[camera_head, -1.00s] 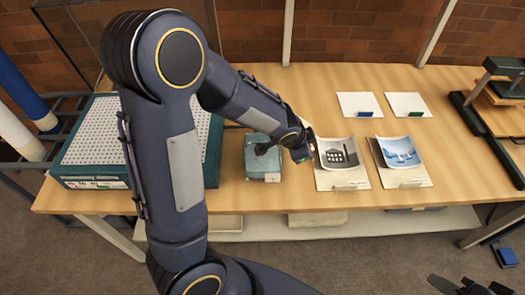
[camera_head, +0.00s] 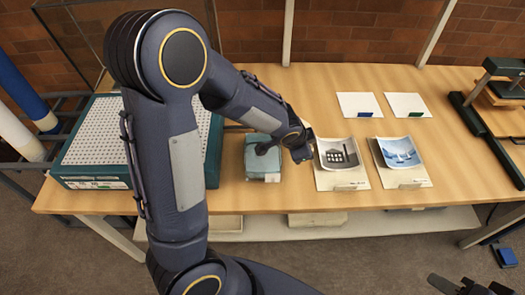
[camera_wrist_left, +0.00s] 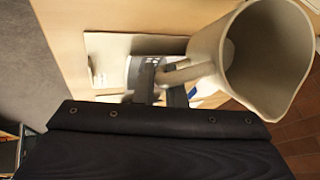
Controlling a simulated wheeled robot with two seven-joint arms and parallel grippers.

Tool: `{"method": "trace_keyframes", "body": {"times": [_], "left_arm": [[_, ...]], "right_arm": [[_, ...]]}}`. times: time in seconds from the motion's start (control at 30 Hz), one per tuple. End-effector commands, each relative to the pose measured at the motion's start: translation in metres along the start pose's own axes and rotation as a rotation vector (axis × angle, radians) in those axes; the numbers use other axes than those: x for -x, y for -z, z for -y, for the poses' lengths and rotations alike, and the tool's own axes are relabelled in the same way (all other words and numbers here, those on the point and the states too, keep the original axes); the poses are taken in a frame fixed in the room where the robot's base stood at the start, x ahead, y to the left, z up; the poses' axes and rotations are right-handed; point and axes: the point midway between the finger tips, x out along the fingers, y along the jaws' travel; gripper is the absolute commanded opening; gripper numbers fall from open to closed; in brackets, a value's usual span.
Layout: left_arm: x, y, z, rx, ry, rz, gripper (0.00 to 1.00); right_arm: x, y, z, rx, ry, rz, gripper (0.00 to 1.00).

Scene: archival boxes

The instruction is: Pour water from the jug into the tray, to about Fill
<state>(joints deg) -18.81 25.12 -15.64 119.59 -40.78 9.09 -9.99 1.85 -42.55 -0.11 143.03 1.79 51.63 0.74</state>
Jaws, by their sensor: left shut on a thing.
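A beige jug (camera_wrist_left: 265,60) fills the upper right of the left wrist view. Its mouth and spout face the camera, and no water can be made out inside. My left gripper (camera_wrist_left: 164,86) is shut on the jug's handle. In the head view my left arm reaches over the table to near the left photograph; its wrist hides the fingers, and the jug is not clear there. A wide green tray (camera_head: 72,170) with a white perforated top stands at the table's left end, with labels on its front; the Fill mark is unreadable. My right gripper (camera_head: 470,285) is partly cut off at bottom right.
A small blue-grey block with a dark top piece (camera_head: 262,172) stands between tray and wrist. Two mounted photographs (camera_head: 338,153) (camera_head: 399,152) lie right of it, two white cards (camera_head: 358,104) (camera_head: 407,104) behind. A green-framed press (camera_head: 495,110) stands at right.

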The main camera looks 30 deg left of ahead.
Motion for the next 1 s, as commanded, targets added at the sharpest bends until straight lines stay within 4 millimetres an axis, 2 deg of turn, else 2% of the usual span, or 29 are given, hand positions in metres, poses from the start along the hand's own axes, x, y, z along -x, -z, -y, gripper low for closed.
{"method": "trace_keyframes", "body": {"times": [0.4,0.6,0.7,1.0], "left_arm": [[0.001,0.010,0.003,-0.027,-0.077,0.270,0.00],[-0.023,0.016,0.001,-0.032,-0.119,0.418,0.00],[-0.024,0.024,0.003,-0.026,-0.145,0.492,0.00],[-0.043,0.035,0.004,0.000,-0.217,0.691,0.00]], "right_arm": [[0.044,0.022,0.020,0.000,0.000,0.000,0.36],[0.053,0.027,0.024,0.000,0.000,0.000,0.36],[0.066,0.033,0.030,0.000,0.000,0.000,0.36],[0.079,0.040,0.036,0.000,0.000,0.000,0.36]]}}
